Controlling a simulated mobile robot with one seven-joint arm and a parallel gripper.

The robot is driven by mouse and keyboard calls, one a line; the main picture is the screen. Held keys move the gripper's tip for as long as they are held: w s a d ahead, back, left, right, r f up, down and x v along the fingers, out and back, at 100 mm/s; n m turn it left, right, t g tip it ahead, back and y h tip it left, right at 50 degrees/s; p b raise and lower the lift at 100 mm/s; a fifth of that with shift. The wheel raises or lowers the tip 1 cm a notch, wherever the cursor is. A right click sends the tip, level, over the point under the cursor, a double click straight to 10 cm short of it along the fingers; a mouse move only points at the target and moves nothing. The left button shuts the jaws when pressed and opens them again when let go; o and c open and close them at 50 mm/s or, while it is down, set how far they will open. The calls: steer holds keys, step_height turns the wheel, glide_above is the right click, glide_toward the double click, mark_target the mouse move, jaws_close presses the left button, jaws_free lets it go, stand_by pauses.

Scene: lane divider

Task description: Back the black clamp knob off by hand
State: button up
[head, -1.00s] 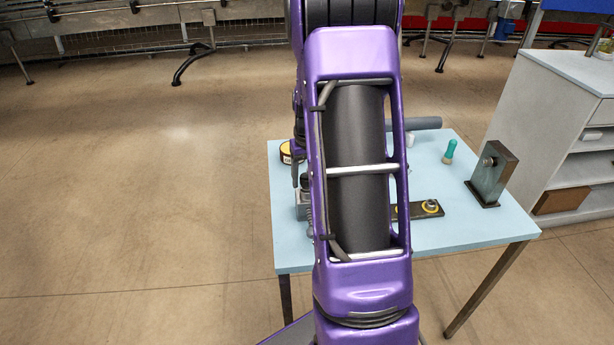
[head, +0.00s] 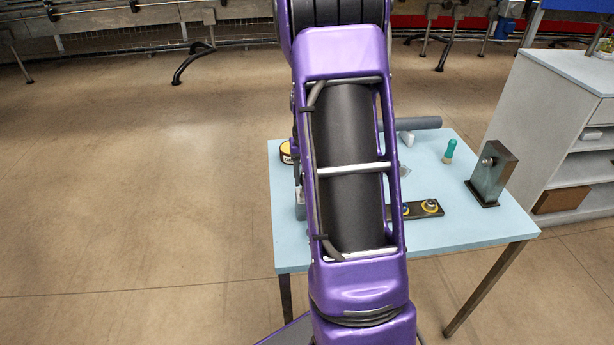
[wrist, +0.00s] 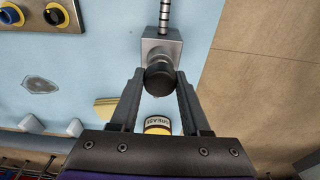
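The black clamp knob (wrist: 160,80) shows in the wrist view on the near end of a grey metal block (wrist: 161,50), with a ribbed rod (wrist: 165,14) running out of the block's far side. My gripper (wrist: 160,78) has one finger on each side of the knob, the tips level with it. The fingers lie very close to the knob's sides; I cannot tell whether they press on it. In the head view my arm hides the knob and gripper; only a sliver of the block (head: 300,208) shows.
A grease tin (wrist: 158,125) sits below the knob in the wrist view. A dark plate with yellow-ringed knobs (head: 430,207), a green-handled tool (head: 449,151) and an upright dark bracket (head: 492,172) stand on the blue table (head: 470,235). A grey shelf unit (head: 570,130) stands right.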

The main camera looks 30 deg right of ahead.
steer(key=shift+n, duration=0.9)
steer(key=shift+n+b, duration=0.45)
steer(key=shift+n, duration=0.35)
steer(key=shift+n+y, duration=0.3)
steer(key=shift+n, duration=0.6)
steer(key=shift+n, duration=0.9)
